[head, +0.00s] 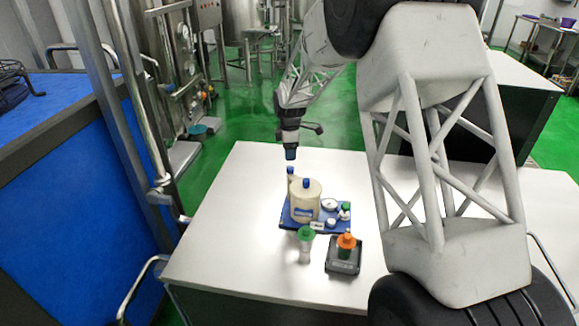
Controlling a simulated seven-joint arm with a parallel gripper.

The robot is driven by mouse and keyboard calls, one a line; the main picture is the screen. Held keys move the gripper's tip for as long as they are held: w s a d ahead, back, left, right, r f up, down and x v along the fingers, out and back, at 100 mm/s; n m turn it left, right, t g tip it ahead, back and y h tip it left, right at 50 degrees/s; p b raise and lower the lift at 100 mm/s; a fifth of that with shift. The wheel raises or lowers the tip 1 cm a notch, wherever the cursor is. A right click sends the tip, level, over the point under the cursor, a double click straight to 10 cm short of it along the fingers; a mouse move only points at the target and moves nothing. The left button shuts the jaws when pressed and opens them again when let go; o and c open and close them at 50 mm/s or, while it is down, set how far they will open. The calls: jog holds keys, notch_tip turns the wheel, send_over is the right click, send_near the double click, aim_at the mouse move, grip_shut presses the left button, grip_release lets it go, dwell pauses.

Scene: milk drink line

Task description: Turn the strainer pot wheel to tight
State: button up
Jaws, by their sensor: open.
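A cream pot (305,203) with a blue cap (305,184) stands upright on a blue board (289,219) on the white table; I take it for the strainer pot. A narrower cream part with a blue top (290,172) is just behind it, to the left. A round white part (329,204) sits on the board, right of the pot. Which part is the wheel, and how it is set, is too small to tell. My gripper (291,155) is open and points down, appearing above and slightly left of the pot, apart from it and empty.
A clear cup with a green top (305,234) and a dark device with an orange top (346,241) stand in front of the board. Small white and green parts (345,208) sit at the board's right. The table's left side (220,235) is clear.

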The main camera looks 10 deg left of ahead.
aim_at(290, 167)
jog(key=shift+f, duration=3.45)
jog(key=c, duration=0.9)
